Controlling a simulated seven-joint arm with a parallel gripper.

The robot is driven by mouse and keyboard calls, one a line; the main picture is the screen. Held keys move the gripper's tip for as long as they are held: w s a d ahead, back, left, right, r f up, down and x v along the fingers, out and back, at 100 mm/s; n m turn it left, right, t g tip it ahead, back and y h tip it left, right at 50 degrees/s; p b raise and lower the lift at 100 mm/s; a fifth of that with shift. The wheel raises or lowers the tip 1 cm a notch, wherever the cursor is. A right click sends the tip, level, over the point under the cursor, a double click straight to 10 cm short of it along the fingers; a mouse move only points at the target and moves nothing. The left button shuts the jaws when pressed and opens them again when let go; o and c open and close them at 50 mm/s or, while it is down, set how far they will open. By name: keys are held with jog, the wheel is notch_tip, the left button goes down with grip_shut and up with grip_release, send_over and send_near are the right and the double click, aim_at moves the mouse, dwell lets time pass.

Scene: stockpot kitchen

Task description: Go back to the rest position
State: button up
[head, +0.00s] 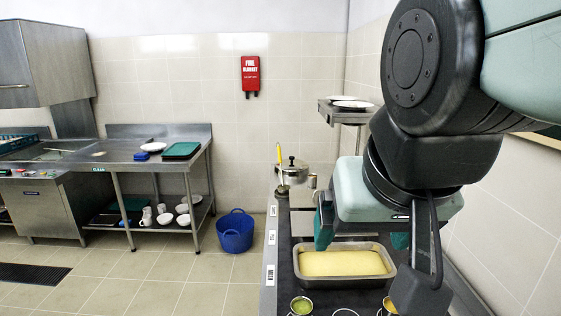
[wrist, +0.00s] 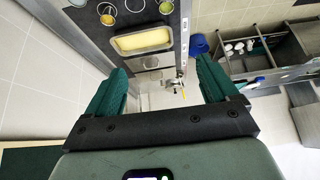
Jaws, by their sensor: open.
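My gripper (wrist: 158,92) is open and empty in the wrist view, its two green fingers wide apart. In the head view my gripper (head: 365,236) hangs above the dark counter at the right, partly hidden by its own housing. A metal tray (head: 387,277) with a yellow block (head: 342,263) stands on the counter below and in front of it.
A lidded stockpot (head: 291,170) stands at the counter's back. Small bowls (head: 301,305) stand at its front edge. A shelf with plates (head: 350,103) is behind my arm. A blue bucket (head: 235,232) is on the floor. A steel table (head: 135,160) stands left, with open floor between.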

jog(key=shift+g, duration=0.3)
jog(key=s, duration=0.1)
jog(key=s+d+f, duration=0.1)
jog(key=s+f, duration=0.1)
jog(key=shift+s+d, duration=0.2)
jog(key=shift+d, duration=0.2)
